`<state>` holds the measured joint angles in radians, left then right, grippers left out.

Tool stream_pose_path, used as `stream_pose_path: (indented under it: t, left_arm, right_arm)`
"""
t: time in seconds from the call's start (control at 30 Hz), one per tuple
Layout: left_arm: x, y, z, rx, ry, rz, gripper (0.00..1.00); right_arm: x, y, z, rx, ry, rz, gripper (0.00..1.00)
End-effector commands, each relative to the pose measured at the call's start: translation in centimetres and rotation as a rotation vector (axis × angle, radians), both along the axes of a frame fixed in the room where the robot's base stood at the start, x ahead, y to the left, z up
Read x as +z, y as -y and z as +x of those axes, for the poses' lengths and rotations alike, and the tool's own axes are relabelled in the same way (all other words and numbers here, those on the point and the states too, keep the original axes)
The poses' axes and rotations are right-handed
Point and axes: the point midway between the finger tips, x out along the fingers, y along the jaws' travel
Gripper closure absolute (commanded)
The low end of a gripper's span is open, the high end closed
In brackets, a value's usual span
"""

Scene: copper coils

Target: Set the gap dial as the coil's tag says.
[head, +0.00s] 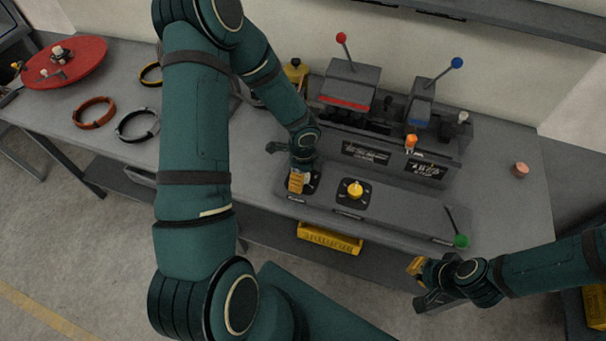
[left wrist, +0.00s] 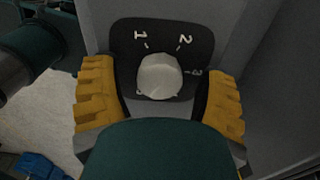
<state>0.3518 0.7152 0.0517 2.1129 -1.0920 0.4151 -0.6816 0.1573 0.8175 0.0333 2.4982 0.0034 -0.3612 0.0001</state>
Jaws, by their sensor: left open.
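In the left wrist view a pale round knob (left wrist: 159,75) sits on a black dial plate (left wrist: 125,40) marked 1, 2 and 3. I cannot make out a pointer on it. My left gripper (left wrist: 160,105) is open, its yellow fingers on either side of the knob; I cannot tell if they touch it. In the head view my left gripper (head: 297,182) hides most of this dial, at the left of the grey panel (head: 400,211). My right gripper (head: 417,284) is off the bench's front edge; its opening is unclear. An orange coil (head: 94,112) and a dark coil (head: 137,125) lie at left; no tag is readable.
A yellow knob (head: 355,189) is right of my left gripper. A green-knobbed lever (head: 461,240) is at the panel's right end. Red-knobbed (head: 341,38) and blue-knobbed (head: 456,63) levers rise behind. A red disc (head: 88,55) lies far left, a copper piece (head: 520,169) right.

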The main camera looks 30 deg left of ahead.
Motion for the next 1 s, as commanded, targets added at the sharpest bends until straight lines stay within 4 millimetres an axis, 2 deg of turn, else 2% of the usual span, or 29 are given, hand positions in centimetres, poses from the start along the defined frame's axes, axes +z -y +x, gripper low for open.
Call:
stream_pose_path:
  t: [0.1,0.13,0.27,0.3,0.33,0.67,1.0]
  left_arm:
    - [0.0,0.0,0.0,0.000,0.000,0.000,0.28]
    - [0.0,0.0,0.0,0.000,0.000,0.000,0.33]
    - [0.0,0.0,0.0,0.000,0.000,0.000,0.79]
    - [0.0,0.0,0.0,0.000,0.000,0.000,0.93]
    - [0.0,0.0,0.0,0.000,0.000,0.000,0.97]
    - [0.0,0.0,0.0,0.031,0.000,0.000,0.97]
    - [-0.3,0.0,0.0,0.243,0.001,0.001,0.97]
  right_arm:
    - [0.0,0.0,0.0,0.000,0.000,0.000,1.00]
    - [0.0,0.0,0.0,0.000,0.000,0.000,1.00]
    - [0.0,0.0,0.0,0.000,0.000,0.000,1.00]
    - [0.0,0.0,0.0,0.000,0.000,0.000,1.00]
    - [0.0,0.0,0.0,0.000,0.000,0.000,1.00]
    - [-0.5,0.0,0.0,0.000,0.000,0.000,1.00]
    - [-3.2,-0.2,0.1,0.000,-0.001,-0.005,1.00]
